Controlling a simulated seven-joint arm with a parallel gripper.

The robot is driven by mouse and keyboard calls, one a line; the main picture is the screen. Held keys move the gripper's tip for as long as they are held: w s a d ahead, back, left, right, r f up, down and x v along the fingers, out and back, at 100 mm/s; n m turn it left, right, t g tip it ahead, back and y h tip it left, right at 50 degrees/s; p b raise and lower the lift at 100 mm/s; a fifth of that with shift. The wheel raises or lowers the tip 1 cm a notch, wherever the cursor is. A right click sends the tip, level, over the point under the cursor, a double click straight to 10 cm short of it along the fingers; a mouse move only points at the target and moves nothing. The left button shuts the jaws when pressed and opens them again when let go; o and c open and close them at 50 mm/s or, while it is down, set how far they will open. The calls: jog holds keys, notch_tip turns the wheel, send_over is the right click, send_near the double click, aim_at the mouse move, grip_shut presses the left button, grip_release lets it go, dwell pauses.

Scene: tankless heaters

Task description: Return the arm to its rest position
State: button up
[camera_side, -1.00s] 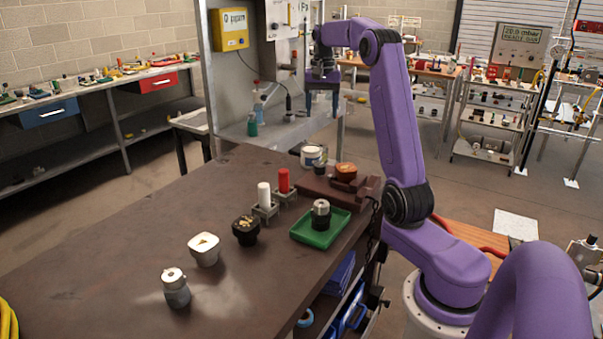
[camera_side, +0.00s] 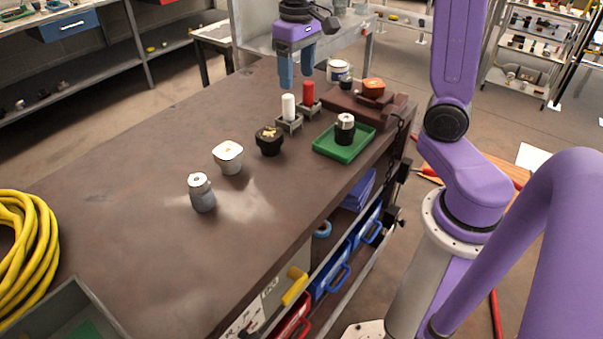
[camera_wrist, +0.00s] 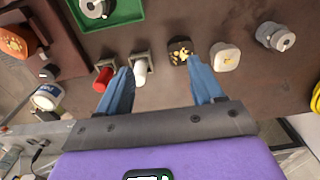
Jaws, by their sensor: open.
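My gripper (camera_side: 297,80) is purple with two blue fingers pointing down. In the side view it hangs over the far part of the brown workbench (camera_side: 130,170), in line with the white and red cylinders. In the wrist view my gripper (camera_wrist: 159,68) has its fingers wide apart, with nothing held between them. The white cylinder (camera_wrist: 140,72) and the black cup with yellow bits (camera_wrist: 180,52) show beyond the fingertips, apart from them as far as I can tell. The arm's upper links run out of the top of the side view.
A brown block (camera_side: 350,108) bears an orange-topped piece (camera_side: 373,88). Yellow hose (camera_side: 25,240) lies at left.

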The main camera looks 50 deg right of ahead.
jog(key=s+a+f+n, duration=0.2)
jog(key=s+n, duration=0.2)
jog(key=s, duration=0.4)
jog(key=s+a+f+n, duration=0.2)
jog(key=s+a+n, duration=0.1)
jog(key=s, duration=0.5)
jog(key=s+a+f+n, duration=0.2)
jog(key=s+n, duration=0.3)
jog(key=s, duration=0.3)
jog(key=shift+s+a+f+n, duration=0.3)
jog(key=shift+s+a+f, duration=0.05)
jog(key=shift+f, duration=0.15)
